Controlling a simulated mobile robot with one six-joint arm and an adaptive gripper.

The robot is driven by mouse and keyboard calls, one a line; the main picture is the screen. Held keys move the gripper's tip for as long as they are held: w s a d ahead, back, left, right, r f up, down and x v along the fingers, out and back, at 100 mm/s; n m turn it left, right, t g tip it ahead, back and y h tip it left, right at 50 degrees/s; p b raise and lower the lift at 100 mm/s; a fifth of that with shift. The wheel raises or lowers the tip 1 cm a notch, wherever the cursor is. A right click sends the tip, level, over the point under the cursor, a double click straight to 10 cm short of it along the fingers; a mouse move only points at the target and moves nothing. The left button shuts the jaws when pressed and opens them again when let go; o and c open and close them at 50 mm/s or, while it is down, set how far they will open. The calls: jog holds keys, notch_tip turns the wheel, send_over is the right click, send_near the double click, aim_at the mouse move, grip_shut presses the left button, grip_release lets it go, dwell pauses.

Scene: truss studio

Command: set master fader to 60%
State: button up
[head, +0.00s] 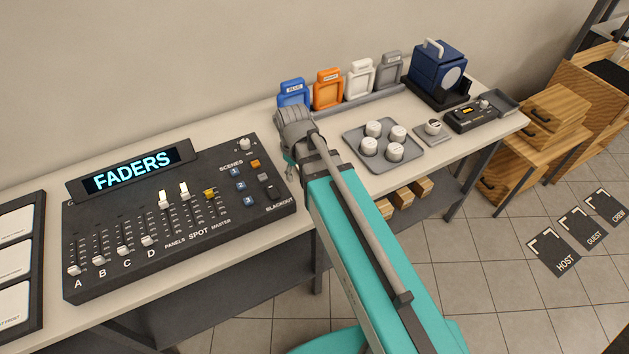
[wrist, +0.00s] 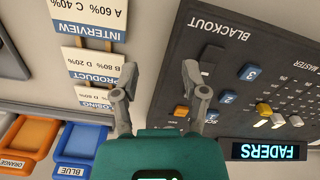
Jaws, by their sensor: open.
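The fader console (head: 185,232) lies on the table at left with a lit FADERS display (head: 138,171). The master fader has a yellow cap (head: 210,193) in the upper part of its slot, right of two white spot faders. The cap also shows in the wrist view (wrist: 263,109), where the picture is upside down. My gripper (wrist: 165,88) is open and empty, its fingers apart beside the console's blackout end, away from the yellow cap. In the head view my arm hides most of the fingers. No scale is readable beside the master slot.
Cue cards (wrist: 88,14) lie beside the console. Blue (head: 293,91) and orange (head: 328,89) holders stand behind. A tray with white knobs (head: 382,165) is right of my arm.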

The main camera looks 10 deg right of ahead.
jog(key=d+m, duration=0.1)
jog(key=s+d+f+m+b, duration=0.1)
jog(key=d, duration=0.1)
jog(key=s+d+m, duration=0.1)
jog(key=shift+d+f, duration=0.3)
jog(key=shift+f, duration=0.05)
jog(key=s+d+m, duration=0.2)
jog(key=d, duration=0.1)
jog(key=d+m, duration=0.1)
jog(key=shift+s+d, duration=0.15)
jog(key=shift+s, duration=0.25)
dwell(0.4)
